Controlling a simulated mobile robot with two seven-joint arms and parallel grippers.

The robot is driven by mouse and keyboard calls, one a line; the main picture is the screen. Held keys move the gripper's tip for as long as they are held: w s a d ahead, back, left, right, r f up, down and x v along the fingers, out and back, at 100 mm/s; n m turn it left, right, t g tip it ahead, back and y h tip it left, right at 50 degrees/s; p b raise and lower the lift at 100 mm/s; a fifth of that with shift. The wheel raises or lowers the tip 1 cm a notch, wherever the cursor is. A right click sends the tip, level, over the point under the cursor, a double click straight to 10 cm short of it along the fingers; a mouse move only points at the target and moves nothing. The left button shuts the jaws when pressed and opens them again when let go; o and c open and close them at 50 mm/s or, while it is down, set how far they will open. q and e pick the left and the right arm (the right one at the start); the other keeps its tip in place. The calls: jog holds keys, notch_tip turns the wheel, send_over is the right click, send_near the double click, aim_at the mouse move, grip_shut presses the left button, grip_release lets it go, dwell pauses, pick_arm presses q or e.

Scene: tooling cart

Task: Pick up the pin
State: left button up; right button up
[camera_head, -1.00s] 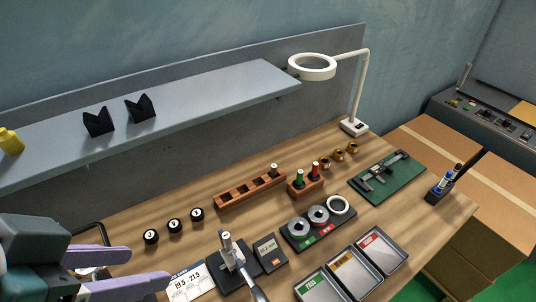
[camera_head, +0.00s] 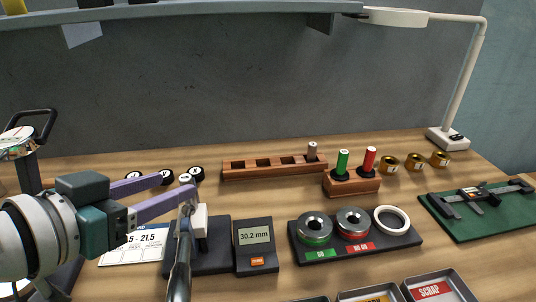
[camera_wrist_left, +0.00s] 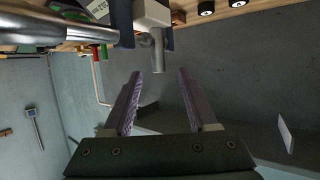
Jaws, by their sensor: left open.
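A small grey-brown pin (camera_head: 312,150) stands upright in the rightmost slot of the long wooden rack (camera_head: 262,172), in the head view. My left gripper (camera_head: 176,187) is open, with its two purple fingers apart, to the left of the rack and well away from the pin. In the left wrist view, the open fingers (camera_wrist_left: 158,75) have nothing held between them. A grey cylindrical part (camera_wrist_left: 157,50) of the measuring device shows near and beyond the fingertips. I cannot make out the pin in the wrist view. My right gripper is not in view.
The measuring device (camera_head: 199,222) and its display box (camera_head: 254,236) stand close to my left gripper. A wooden block (camera_head: 350,184) holds green (camera_head: 342,162) and red (camera_head: 369,160) gauges, right of the rack. A ring tray (camera_head: 384,247) sits in front; the shelf overhangs behind.

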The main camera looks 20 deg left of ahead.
aim_at(190, 177)
pick_arm(q)
jog(key=x, duration=0.7)
jog(key=shift+w+d, duration=0.15)
jog(key=shift+w, duration=0.25)
grip_shut()
dwell(0.3)
